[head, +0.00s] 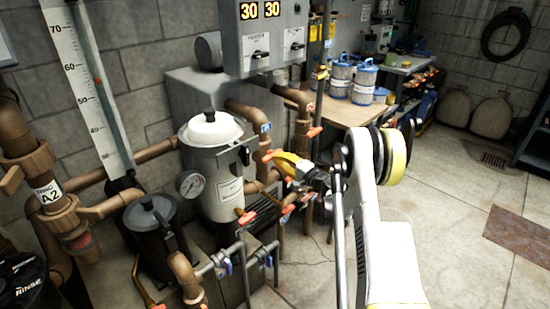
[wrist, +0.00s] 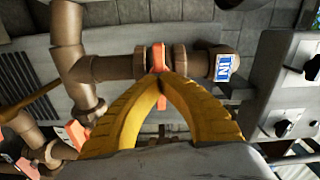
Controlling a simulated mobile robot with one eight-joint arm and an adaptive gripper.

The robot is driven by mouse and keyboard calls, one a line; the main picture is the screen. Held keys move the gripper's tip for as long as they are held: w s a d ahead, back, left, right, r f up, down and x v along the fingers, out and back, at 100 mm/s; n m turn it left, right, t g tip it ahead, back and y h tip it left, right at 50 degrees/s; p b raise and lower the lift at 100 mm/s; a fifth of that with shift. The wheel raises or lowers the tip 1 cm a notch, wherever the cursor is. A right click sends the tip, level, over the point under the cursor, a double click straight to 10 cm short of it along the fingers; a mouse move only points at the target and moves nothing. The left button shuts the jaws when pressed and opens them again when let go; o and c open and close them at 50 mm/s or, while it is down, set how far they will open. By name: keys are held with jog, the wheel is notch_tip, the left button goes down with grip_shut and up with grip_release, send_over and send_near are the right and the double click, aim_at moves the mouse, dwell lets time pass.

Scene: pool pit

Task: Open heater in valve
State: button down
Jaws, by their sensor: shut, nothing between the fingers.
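An orange valve handle (wrist: 158,57) sits on a brown pipe (wrist: 112,67) in the wrist view, beside a blue-and-white "IN" label (wrist: 223,66). My gripper (wrist: 161,82) has its two yellow fingers shut, tips together with nothing between them. The tips overlap the lower end of the handle in the picture; I cannot tell whether they touch it. In the head view my gripper (head: 277,158) points left at the pipes in front of the grey heater (head: 188,92), with an orange handle (head: 267,156) just at its tips.
A white-topped filter tank (head: 212,170) with a gauge stands left of my gripper. Other orange handles (head: 290,208) and blue-handled valves (head: 228,266) are below. A grey control box (head: 262,40) hangs above. The floor (head: 440,220) at right is mostly clear.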

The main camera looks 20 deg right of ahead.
jog(key=n, duration=1.7)
jog(key=n, duration=1)
jog(key=shift+n, duration=0.4)
jog(key=c, duration=1.3)
grip_release()
jog(key=shift+c, duration=0.2)
